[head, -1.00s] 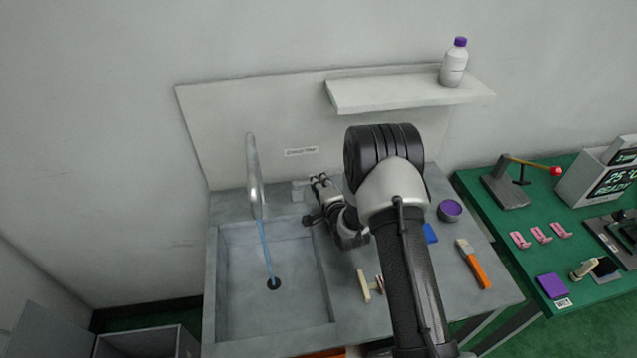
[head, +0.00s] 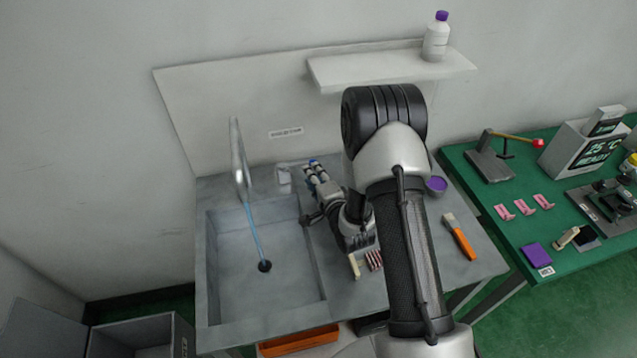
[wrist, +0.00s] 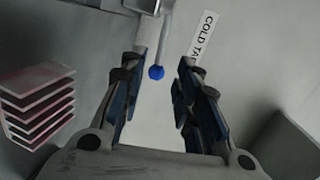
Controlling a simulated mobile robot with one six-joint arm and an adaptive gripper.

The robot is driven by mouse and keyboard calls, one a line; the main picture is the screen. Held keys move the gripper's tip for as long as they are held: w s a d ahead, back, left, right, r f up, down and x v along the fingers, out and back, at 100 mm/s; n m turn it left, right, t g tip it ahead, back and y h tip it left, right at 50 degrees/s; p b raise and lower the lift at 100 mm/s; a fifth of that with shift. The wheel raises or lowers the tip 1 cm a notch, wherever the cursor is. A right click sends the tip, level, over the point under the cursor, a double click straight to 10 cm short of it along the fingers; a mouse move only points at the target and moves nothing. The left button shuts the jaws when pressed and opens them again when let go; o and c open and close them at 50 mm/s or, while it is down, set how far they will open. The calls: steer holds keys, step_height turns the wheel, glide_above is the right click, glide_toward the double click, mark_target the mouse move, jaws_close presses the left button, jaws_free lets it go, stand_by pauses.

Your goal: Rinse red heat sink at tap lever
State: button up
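The blue ball knob of the tap lever (wrist: 156,73) shows in the wrist view, between the spread fingers of my gripper (wrist: 159,88). My gripper is open and I see no finger touching the knob. In the head view my gripper (head: 313,170) is at the back of the counter, right of the tap spout (head: 239,165). A blue water stream (head: 254,232) runs from the spout into the sink (head: 225,285). The red heat sink, with stacked fins, stands on the counter right of the sink (head: 374,260); it shows at left in the wrist view (wrist: 38,103).
A cream-handled item (head: 354,266) lies beside the heat sink. An orange-handled brush (head: 460,240) and a purple round container (head: 436,186) are farther right. A COLD TAP label (wrist: 205,38) is on the back panel, and a shelf (head: 390,70) hangs above.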

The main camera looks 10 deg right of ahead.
steer(key=v, duration=0.4)
stand_by(0.4)
